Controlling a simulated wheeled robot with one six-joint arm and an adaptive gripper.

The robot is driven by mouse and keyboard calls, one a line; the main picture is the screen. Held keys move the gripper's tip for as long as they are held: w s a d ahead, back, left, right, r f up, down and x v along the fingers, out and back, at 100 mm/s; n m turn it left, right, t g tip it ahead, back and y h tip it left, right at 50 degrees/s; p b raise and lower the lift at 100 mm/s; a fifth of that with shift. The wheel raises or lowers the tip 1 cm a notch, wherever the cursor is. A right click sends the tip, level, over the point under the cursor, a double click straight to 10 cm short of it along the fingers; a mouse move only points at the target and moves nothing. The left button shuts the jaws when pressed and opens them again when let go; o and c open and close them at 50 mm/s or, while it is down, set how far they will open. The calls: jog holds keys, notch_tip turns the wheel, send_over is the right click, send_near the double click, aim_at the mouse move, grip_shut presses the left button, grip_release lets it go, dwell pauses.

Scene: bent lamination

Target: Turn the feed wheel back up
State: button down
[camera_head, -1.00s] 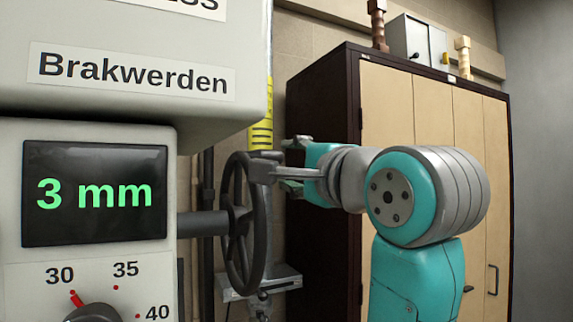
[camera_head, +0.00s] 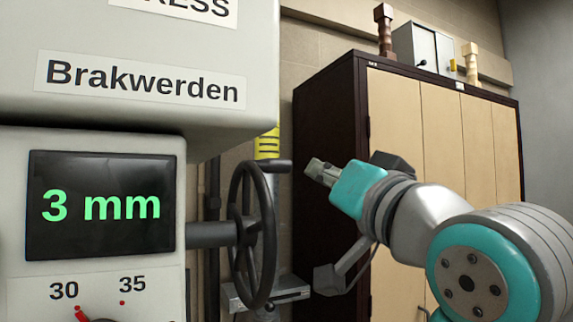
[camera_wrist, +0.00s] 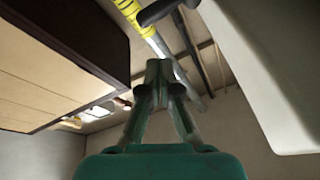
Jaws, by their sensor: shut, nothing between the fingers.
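The feed wheel (camera_head: 268,245) is a dark spoked handwheel on a shaft at the right side of the grey press, seen nearly edge-on. Its handle (camera_head: 277,166) sticks out to the right at the top of the rim. My gripper (camera_head: 317,169) is to the right of the handle, apart from it, shut and empty, its tips pointing up and left. In the wrist view my gripper (camera_wrist: 159,68) shows its fingers together, with a dark rod above them that may be the handle. The press display (camera_head: 100,205) reads 3 mm in green.
A dial (camera_head: 98,318) marked 30 and 35 sits below the display. A yellow-banded grey column (camera_head: 267,145) stands behind the wheel, with a grey bracket (camera_head: 290,287) low down. A tall cabinet (camera_head: 335,130) stands behind my arm.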

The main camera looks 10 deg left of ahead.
jog(key=s+d+n, duration=0.1)
jog(key=s+n, duration=0.1)
jog(key=n, duration=0.3)
send_near(279, 160)
notch_tip(279, 160, up, 3)
jog(key=w+a, duration=0.1)
jog(key=w, duration=0.1)
jog(key=shift+w+a+f+t, duration=0.15)
jog(key=shift+w+a, duration=0.3)
jog(key=shift+w, duration=0.15)
jog(key=shift+w+a+f+t, duration=0.1)
jog(key=shift+w+a+t, duration=0.05)
jog(key=shift+w+a, duration=0.35)
jog(key=shift+w+a+f, duration=0.2)
jog(key=shift+w, duration=0.25)
jog(key=shift+w+a+r, duration=0.1)
jog(key=shift+w+a+r+g, duration=0.2)
jog(key=shift+w+a+g, duration=0.05)
jog(key=shift+w+g, duration=0.15)
jog(key=shift+w+a, duration=0.35)
jog(key=shift+w, duration=0.2)
